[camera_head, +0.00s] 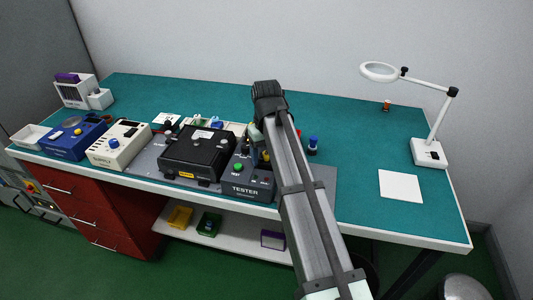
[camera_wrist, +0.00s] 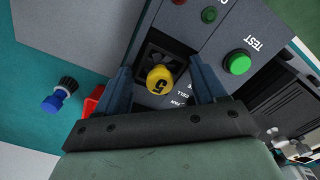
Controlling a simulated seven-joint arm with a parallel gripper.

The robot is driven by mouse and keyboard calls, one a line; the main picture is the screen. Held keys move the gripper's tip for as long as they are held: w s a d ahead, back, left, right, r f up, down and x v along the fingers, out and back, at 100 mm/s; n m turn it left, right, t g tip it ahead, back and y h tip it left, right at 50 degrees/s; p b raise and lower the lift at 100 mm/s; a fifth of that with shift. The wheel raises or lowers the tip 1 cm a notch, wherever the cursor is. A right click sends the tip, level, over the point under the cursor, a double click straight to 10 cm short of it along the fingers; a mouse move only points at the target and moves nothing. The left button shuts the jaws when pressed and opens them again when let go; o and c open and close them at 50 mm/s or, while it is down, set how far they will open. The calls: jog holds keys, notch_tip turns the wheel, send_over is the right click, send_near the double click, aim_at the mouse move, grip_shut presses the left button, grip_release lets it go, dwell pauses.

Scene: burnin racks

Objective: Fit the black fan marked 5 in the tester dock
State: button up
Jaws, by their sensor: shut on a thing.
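In the wrist view, the black fan (camera_wrist: 152,56) has a yellow cap (camera_wrist: 160,80) marked 5. My gripper (camera_wrist: 162,72) has one finger on each side of it and is shut on the fan. The fan is at the face of the grey tester (camera_wrist: 205,45), beside printing that reads FAN and CELL. I cannot tell whether it is seated in the dock or just above it; the dock opening is hidden under the fan. In the head view, the tester (camera_head: 246,189) stands at the front of the bench, and my arm hides most of the gripper and fan.
A green TEST button (camera_wrist: 238,63) sits beside the fan. A black case (camera_head: 196,150), a cream supply unit (camera_head: 122,148) and a blue unit (camera_head: 75,140) stand left. The bench's back and right are mostly clear, besides a magnifier lamp (camera_head: 430,151).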

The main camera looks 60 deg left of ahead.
jog(key=o, duration=1.1)
jog(key=shift+r, duration=0.15)
jog(key=shift+r, duration=2.4)
jog(key=shift+r, duration=2)
jog(key=shift+w, duration=0.1)
